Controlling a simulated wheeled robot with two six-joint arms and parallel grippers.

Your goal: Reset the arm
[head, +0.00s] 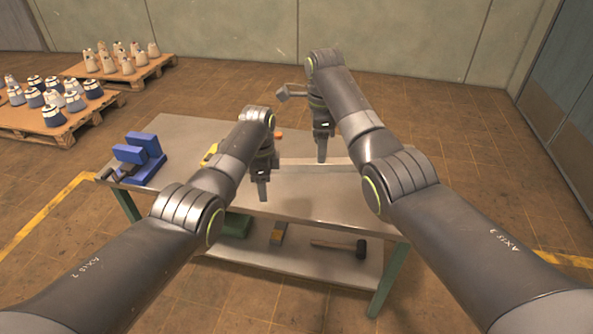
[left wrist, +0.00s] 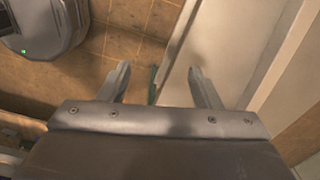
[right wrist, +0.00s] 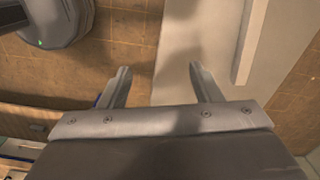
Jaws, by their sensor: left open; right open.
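My left gripper (head: 262,188) hangs above the front middle of the grey workbench (head: 310,200), pointing down. In the left wrist view its two fingers (left wrist: 160,80) are apart with nothing between them. My right gripper (head: 321,150) hangs further back and to the right, over the far part of the bench. In the right wrist view its fingers (right wrist: 160,82) are also apart and empty. Both arms reach forward from the bottom corners of the head view and bend down at the wrists.
A blue vise (head: 140,150) sits at the bench's left end. A yellow item (head: 210,152) and an orange item (head: 278,135) are partly hidden by my left arm. A hammer (head: 340,246) lies on the lower shelf. Pallets (head: 95,112) with cones stand back left.

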